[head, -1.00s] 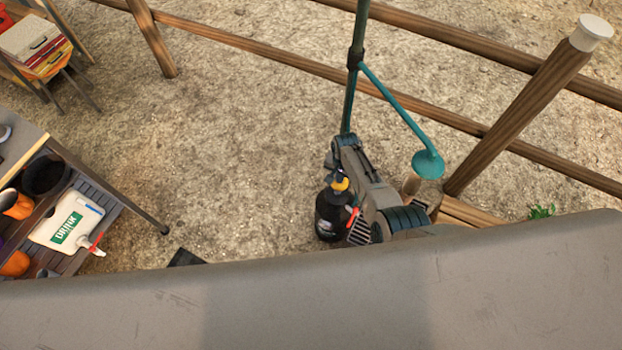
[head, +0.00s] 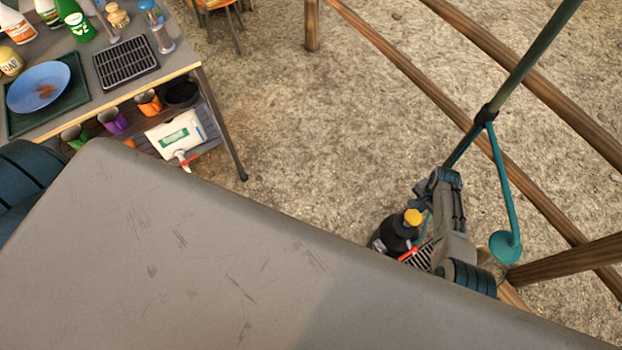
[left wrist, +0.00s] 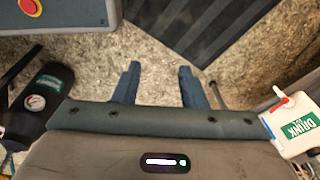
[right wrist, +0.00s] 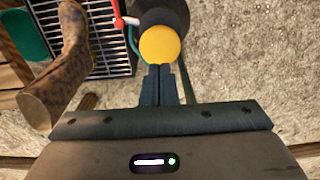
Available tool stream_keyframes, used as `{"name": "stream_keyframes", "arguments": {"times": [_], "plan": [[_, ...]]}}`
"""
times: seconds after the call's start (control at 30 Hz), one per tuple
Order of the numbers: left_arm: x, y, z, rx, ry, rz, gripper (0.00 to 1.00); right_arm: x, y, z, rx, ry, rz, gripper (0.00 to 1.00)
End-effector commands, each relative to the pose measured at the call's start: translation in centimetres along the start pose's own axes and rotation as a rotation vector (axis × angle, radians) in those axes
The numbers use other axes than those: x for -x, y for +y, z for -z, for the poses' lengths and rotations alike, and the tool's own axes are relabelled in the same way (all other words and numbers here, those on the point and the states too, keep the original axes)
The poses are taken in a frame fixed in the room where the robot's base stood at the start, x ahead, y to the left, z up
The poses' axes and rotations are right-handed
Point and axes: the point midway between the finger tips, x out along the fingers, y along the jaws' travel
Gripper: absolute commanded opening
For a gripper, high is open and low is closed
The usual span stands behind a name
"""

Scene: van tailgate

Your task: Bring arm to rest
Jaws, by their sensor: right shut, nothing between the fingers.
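My right gripper (head: 424,195) is on the right side of the head view, beside a black container (head: 393,236) with a yellow cap (head: 414,217). The right wrist view shows its fingers (right wrist: 160,84) together with nothing between them, lined up with the yellow cap (right wrist: 160,46) beyond. I cannot tell whether they touch it. The left wrist view shows my left gripper (left wrist: 160,84) open and empty over the ground. Its fingers are not visible in the head view.
A table with a blue plate (head: 38,88) and a black rack (head: 126,62) stands upper left; its lower shelf holds cups and a white drink container (head: 178,138). A wooden fence (head: 410,82) and a teal pole (head: 525,57) are on the right. Open ground (head: 310,140) lies between.

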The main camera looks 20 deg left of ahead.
Motion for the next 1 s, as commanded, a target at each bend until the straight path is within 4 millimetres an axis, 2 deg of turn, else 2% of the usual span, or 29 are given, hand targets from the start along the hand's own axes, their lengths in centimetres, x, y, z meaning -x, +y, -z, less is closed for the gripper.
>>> {"name": "stream_keyframes", "arguments": {"times": [0.03, 0.53, 0.67, 0.77, 0.87, 1.0], "plan": [[0.4, 0.0, 0.1, 0.000, 0.000, 0.000, 0.38, 0.4, 0.0, 0.0, 0.000, 0.000, 0.000, 0.00], [0.2, 0.0, 0.0, 0.000, 0.000, 0.000, 0.38, 0.2, 0.0, 0.0, 0.000, 0.000, 0.000, 0.00], [-0.2, 0.0, -0.3, 0.000, -0.002, 0.000, 0.38, -1.1, 1.0, -0.8, 0.013, -0.002, -0.003, 0.00], [-1.3, 0.0, -1.2, 0.001, -0.006, 0.000, 0.38, -4.1, 3.6, -2.8, 0.050, 0.000, -0.004, 0.00], [-2.9, 0.1, -2.8, 0.003, -0.012, 0.000, 0.38, -8.4, 7.9, -6.3, 0.116, 0.007, -0.003, 0.00], [-5.3, 0.1, -5.2, 0.005, -0.019, 0.000, 0.38, -14.1, 15.1, -12.1, 0.228, 0.030, -0.003, 0.00]]}}
